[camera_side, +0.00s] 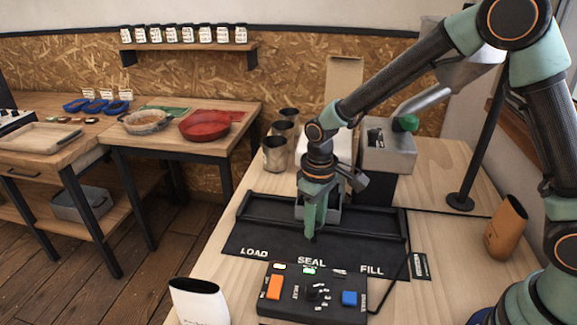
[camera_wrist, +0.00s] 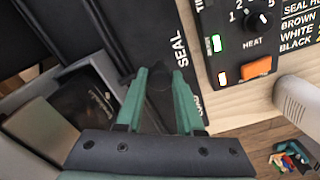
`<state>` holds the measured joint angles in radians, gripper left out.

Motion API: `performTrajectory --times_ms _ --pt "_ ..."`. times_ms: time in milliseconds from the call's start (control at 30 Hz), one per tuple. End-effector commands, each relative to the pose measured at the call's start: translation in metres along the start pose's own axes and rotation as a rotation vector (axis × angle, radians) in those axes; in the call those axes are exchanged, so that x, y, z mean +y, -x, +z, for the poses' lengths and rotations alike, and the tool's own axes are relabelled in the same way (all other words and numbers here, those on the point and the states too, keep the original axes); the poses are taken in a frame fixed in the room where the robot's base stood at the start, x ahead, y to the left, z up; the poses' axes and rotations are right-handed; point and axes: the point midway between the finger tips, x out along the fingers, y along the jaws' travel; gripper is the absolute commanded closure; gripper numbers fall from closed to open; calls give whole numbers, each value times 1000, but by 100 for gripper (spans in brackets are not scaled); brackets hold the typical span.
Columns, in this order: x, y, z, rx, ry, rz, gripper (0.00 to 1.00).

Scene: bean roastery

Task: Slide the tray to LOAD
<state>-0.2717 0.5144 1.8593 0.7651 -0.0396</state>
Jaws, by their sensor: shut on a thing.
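The tray (camera_side: 330,214) is a grey holder on the black slide base (camera_side: 262,236), behind the SEAL label and between LOAD at left and FILL at right. In the wrist view the light grey tray (camera_wrist: 38,124) holds a dark packet (camera_wrist: 85,105). My gripper (camera_side: 311,236) points down in front of the tray at SEAL. In the wrist view my green gripper fingers (camera_wrist: 160,75) close around a small dark knob (camera_wrist: 159,92), which looks like the tray's handle. Its join to the tray is hidden.
A control box (camera_side: 312,300) with an orange and a blue button stands in front of the base. Metal cups (camera_side: 276,155) and a grey machine (camera_side: 388,150) stand behind.

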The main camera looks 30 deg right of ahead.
Motion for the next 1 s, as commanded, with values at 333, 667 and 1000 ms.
performTrajectory --times_ms 333,667,1000 --pt "-18 0 -29 -6 9 0 100" --pt "-32 1 -57 -6 8 0 100" --pt "-46 1 -83 -6 8 0 100"
